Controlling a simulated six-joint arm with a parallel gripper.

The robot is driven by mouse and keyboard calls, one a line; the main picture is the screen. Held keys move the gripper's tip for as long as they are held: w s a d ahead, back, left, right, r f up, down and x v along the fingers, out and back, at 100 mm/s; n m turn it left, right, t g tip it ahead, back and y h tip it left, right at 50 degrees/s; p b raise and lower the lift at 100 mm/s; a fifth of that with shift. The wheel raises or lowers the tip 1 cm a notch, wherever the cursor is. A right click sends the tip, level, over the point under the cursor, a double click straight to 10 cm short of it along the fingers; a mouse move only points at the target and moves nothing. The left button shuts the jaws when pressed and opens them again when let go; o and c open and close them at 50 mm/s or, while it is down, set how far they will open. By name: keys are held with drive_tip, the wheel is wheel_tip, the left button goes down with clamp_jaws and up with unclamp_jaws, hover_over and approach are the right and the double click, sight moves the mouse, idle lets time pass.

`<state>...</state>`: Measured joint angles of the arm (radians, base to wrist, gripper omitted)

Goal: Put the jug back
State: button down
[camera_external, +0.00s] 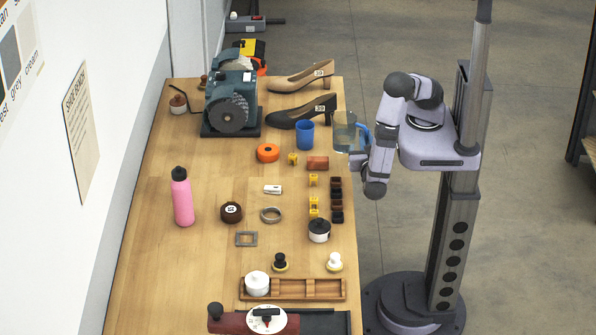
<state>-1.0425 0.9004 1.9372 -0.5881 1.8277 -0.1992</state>
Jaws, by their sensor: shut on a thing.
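The jug (344,134) is clear with a bluish tint and has a blue handle on its right side. It looks upright at the table's right edge, right of a blue cup (305,135). My gripper (358,150) is at the jug's handle side and shut on it. The fingers are small and partly hidden, so the exact grip does not show. I cannot tell whether the jug's base touches the table.
Bare wood shows at the left front.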

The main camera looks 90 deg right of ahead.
wheel_tip(320, 180, up, 10)
drive_tip(key=shift+r, duration=0.2)
drive_tip(key=w+a+f+n+t+y+b, duration=0.1)
drive_tip(key=w+a+f+n+t+b, duration=0.2)
drive_tip(key=w, duration=0.7)
drive_tip(key=w+f+n+t+y+b, duration=0.1)
drive_tip(key=w+f+n+t+b, duration=0.2)
drive_tip(key=w, duration=0.7)
drive_tip(key=w+a+r+n+t+y+b, duration=0.2)
drive_tip(key=w+r+n+t+y+b, duration=0.15)
drive_tip(key=w, duration=0.75)
drive_tip(key=w+a+r+n+t+y+b, duration=0.1)
drive_tip(key=w+r+n+t+y+b, duration=0.3)
drive_tip(key=w, duration=0.7)
drive_tip(key=shift+w+f+m+t+h+p, duration=0.15)
drive_tip(key=shift+f+m+h+p, duration=0.25)
drive_tip(key=shift+f, duration=2.35)
drive_tip(key=shift+s+f+m+t+h+p, duration=0.15)
drive_tip(key=shift+f+m+p, duration=0.4)
drive_tip(key=shift+f, duration=2.15)
drive_tip(key=shift+w+f+m+t+h+p, duration=0.15)
drive_tip(key=shift+f+m+h+p, duration=0.25)
drive_tip(key=shift+f, duration=2.35)
